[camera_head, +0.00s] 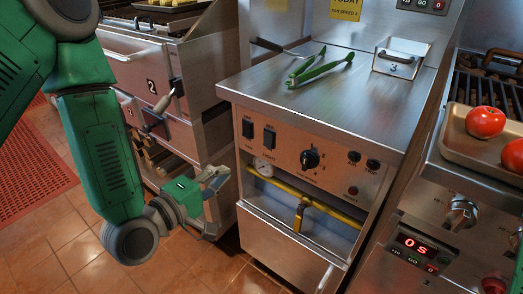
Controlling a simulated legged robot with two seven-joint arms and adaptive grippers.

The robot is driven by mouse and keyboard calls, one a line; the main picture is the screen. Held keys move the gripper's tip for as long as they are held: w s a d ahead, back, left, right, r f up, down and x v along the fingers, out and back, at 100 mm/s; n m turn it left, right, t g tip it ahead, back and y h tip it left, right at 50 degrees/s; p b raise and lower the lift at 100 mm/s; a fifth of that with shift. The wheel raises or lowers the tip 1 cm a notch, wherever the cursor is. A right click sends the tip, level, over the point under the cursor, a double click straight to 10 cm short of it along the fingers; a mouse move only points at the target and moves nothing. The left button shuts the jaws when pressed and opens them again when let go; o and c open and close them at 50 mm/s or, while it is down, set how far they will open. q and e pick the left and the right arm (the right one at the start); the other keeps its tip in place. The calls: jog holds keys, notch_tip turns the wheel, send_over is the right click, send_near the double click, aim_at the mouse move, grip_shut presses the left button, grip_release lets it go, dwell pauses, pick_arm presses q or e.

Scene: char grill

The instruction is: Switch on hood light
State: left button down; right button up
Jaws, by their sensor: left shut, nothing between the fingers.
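Two black rocker switches sit side by side on the upper left of the middle unit's steel front panel: a left switch (247,128) and a right switch (269,137). Their small labels are too blurred to read, so I cannot tell which is for the hood light, or whether either is on. My left gripper (217,181) is below and left of the switches, in front of the unit's left side. It is shut, empty and apart from the panel. My right gripper is not in view; a green piece of my right arm shows at the right edge.
A black knob (310,159) and small buttons are right of the switches. Below are a gauge (263,167) and a yellow pipe (318,207) in an open recess. Green tongs (321,67) lie on the steel top. Tomatoes (486,122) sit on a tray (455,143) at right.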

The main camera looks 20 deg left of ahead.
aim_at(266, 146)
pick_arm(q)
jog(key=b+x, duration=0.2)
jog(key=x, duration=1.2)
jog(key=shift+b, duration=0.4)
jog(key=shift+w+d+f+b, duration=0.1)
jog(key=shift+f+b, duration=0.15)
jog(key=shift+b, duration=0.1)
jog(key=shift+w+r, duration=0.1)
